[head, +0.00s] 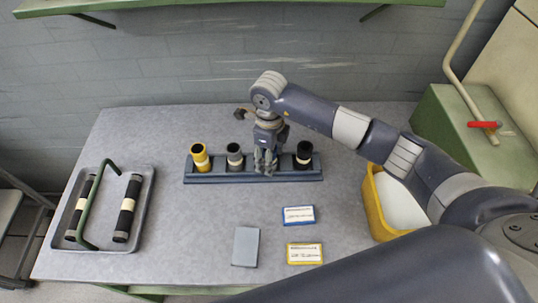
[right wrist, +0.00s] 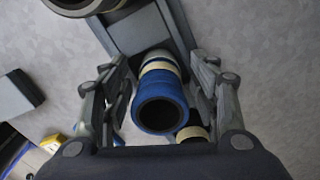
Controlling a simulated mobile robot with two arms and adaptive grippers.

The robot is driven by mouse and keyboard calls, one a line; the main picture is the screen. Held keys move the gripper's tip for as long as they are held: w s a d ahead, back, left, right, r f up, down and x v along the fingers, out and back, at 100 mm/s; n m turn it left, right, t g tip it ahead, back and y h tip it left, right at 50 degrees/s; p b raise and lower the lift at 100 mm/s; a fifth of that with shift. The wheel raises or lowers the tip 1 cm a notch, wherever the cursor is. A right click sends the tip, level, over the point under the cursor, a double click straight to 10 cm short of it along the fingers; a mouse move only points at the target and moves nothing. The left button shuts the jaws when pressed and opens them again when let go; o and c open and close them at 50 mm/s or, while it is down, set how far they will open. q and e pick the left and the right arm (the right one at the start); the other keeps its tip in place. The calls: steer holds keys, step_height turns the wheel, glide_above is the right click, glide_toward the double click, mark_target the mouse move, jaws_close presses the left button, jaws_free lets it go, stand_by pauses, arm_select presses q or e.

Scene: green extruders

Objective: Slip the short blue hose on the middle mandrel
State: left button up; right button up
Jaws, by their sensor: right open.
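The short blue hose (right wrist: 160,108) stands in the rack (head: 252,177), open end toward the right wrist camera, with a cream band below its blue top. My right gripper (head: 265,165) points down over the rack between the dark grey hose (head: 234,157) and the black hose (head: 303,155). Its fingers are open, one on each side of the blue hose, in the right wrist view (right wrist: 160,88). Whether they touch it I cannot tell. In the head view the gripper hides the blue hose. I cannot make out a middle mandrel. My left gripper is not in view.
A yellow hose (head: 199,156) stands at the rack's left end. A grey tray (head: 150,172) with a green handle and two black rolls lies left. A yellow bin (head: 371,200) stands right. A blue card (head: 298,216), yellow card (head: 305,254) and grey block (head: 246,246) lie in front.

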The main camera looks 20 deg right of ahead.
steer(key=shift+r, duration=0.3)
step_height(320, 180, up, 12)
steer(key=b, duration=0.3)
steer(key=shift+f+b, duration=0.15)
steer(key=shift+b, duration=0.15)
steer(key=shift+f, duration=0.1)
